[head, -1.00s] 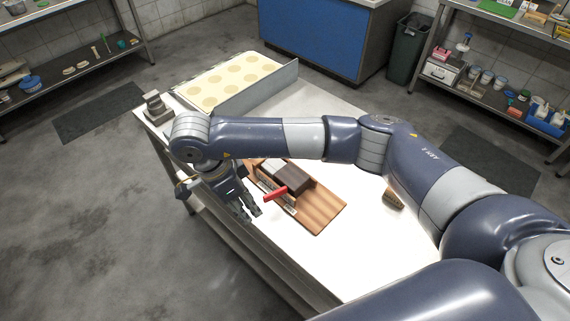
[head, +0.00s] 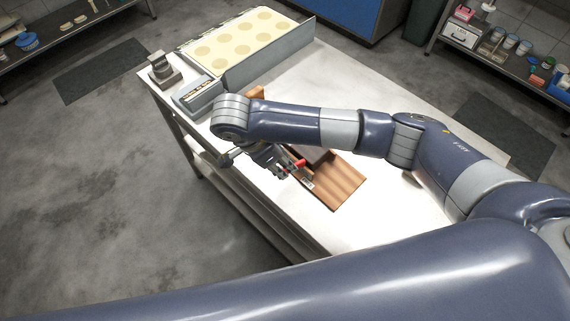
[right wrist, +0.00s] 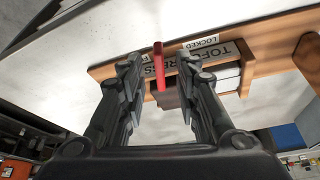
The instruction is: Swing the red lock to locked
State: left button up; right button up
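The red lock lever (head: 299,163) sticks out from the wooden tofu press (head: 338,188) on the white table. In the right wrist view the red lever (right wrist: 159,66) stands between the two fingers of my right gripper (right wrist: 160,66), with visible space on both sides. The gripper is open. A "LOCKED" label (right wrist: 201,42) and an upside-down "TOFU PRESS" plate (right wrist: 212,62) show on the wooden board beside the lever. In the head view my right gripper (head: 286,170) is beside the lever, and my arm covers part of the press. My left gripper is out of view.
The white table (head: 400,205) has free room right of the press. A metal tray of pale rounds (head: 240,40) is at the back, with a scale-like device (head: 194,96) and a grey metal block (head: 163,72) near the left corner.

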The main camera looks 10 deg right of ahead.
jog(key=shift+x, duration=1.05)
jog(key=shift+d+f, duration=0.1)
jog(key=shift+f, duration=0.2)
jog(key=shift+d+f, duration=0.1)
jog(key=shift+f, duration=0.05)
grip_shut()
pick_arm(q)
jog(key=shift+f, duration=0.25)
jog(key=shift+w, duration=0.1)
pick_arm(e)
jog(key=shift+w, duration=0.1)
